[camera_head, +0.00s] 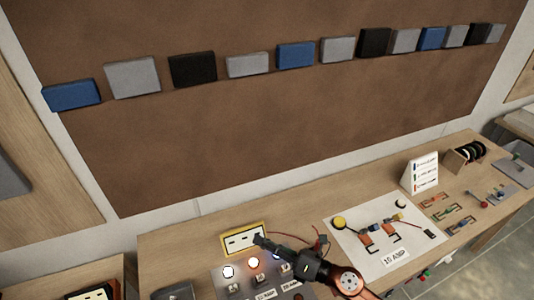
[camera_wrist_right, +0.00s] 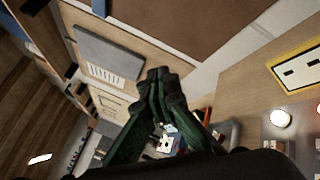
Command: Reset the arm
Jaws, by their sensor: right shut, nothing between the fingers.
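My right gripper (camera_head: 260,239) shows in the head view at the lower middle, its arm coming in from the lower right. Its fingertips appear over the right part of a yellow-framed white panel (camera_head: 236,240); I cannot tell whether they touch it. In the right wrist view the dark green fingers (camera_wrist_right: 157,80) are together with nothing between them. The yellow-framed panel (camera_wrist_right: 300,70) lies off to the right there. My left gripper is not in view.
A wooden workbench (camera_head: 180,243) runs along the wall. A panel with lit lamps (camera_head: 253,262) lies below the gripper. A white board (camera_head: 345,222) with parts and a "15 AMP" label (camera_head: 396,256) lies to the right. A white sign (camera_head: 420,174) stands behind. Blocks line the brown wall board (camera_head: 250,125).

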